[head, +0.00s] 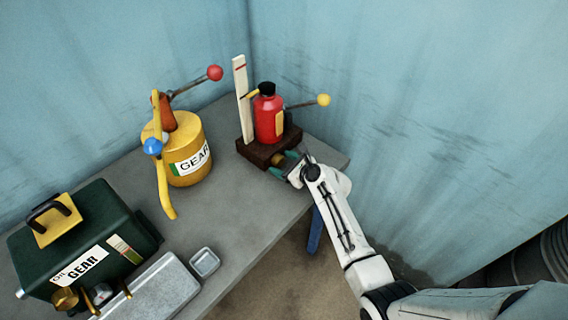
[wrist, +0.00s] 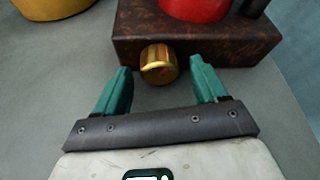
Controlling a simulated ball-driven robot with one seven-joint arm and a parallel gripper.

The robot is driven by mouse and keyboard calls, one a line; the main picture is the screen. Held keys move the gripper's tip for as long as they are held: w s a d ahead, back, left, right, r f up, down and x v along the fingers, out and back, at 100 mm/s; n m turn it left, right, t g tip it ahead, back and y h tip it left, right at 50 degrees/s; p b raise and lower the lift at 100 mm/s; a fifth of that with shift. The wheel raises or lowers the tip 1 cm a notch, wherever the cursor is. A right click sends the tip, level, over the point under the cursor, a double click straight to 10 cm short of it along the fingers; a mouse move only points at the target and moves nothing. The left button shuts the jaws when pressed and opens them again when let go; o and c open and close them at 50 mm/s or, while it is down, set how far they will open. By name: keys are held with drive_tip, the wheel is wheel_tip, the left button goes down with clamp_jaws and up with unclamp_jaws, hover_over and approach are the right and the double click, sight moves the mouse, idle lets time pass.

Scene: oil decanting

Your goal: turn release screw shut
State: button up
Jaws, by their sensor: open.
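The release screw is a brass knob (wrist: 158,64) on the front face of a dark brown block (wrist: 185,35). In the head view the knob (head: 277,159) is partly covered by my gripper. A red bottle jack (head: 268,117) with a black cap stands on this block. My gripper (wrist: 162,78) is open, with one green finger on each side of the knob. The knob lies between and slightly beyond the fingertips, with a gap on both sides. In the head view my gripper (head: 290,165) is at the block's front edge.
A lever with a yellow ball (head: 323,100) sticks out right of the red jack. A white upright scale (head: 242,100) stands at its left. A yellow gear-oil pump can (head: 187,150), a green gear case (head: 80,240) and a metal tray (head: 150,290) stand left on the grey table (head: 228,220).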

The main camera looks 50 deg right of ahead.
drive_tip(key=shift+c, duration=0.4)
drive_tip(key=c, duration=1)
drive_tip(key=shift+n+h, duration=0.3)
drive_tip(key=shift+n, duration=0.2)
drive_tip(key=o, duration=1.1)
drive_tip(key=v, duration=1.1)
drive_tip(key=shift+a+f+p, duration=0.1)
drive_tip(key=shift+f+p, duration=0.05)
drive_tip(key=shift+p, duration=0.2)
